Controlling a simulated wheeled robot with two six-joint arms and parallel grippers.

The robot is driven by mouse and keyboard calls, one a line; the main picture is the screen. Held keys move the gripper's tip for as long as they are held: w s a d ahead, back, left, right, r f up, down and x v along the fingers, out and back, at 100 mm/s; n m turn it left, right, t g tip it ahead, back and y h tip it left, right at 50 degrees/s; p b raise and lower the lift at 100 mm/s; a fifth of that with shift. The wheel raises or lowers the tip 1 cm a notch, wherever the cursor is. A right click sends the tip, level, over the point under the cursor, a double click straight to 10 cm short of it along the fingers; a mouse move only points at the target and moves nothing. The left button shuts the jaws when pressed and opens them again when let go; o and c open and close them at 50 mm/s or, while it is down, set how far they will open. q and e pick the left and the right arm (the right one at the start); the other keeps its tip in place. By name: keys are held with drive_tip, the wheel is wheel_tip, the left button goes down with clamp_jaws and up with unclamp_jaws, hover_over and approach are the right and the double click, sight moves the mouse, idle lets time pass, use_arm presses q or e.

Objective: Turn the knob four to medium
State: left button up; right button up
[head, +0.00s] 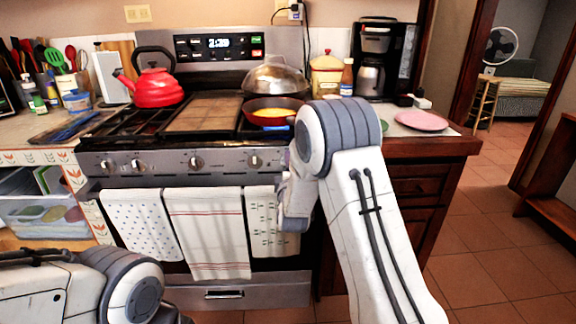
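The stove (200,175) stands ahead with a row of round silver knobs along its front panel. Counting from the left, a first knob (107,165), a second knob (136,165), a third knob (196,162) and knob four (255,161) show. The panel right of knob four is partly hidden by my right arm. My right gripper (291,196) is in front of the stove's right side, lower right of knob four; its fingers are mostly hidden by the arm. My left arm is at the bottom left, and its gripper is out of view.
Towels (206,230) hang on the oven handle below the knobs. A red kettle (157,88) and a pan (271,112) with yellow food sit on the stovetop. A coffee maker (384,58) and a pink plate (422,120) are on the right counter. Open floor lies at right.

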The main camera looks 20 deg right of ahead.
idle(0.3)
drive_tip(key=o, duration=1.4)
drive_tip(key=shift+c, duration=0.2)
drive_tip(key=shift+s, duration=0.1)
drive_tip(key=v, duration=1)
drive_tip(key=shift+s+a, duration=0.1)
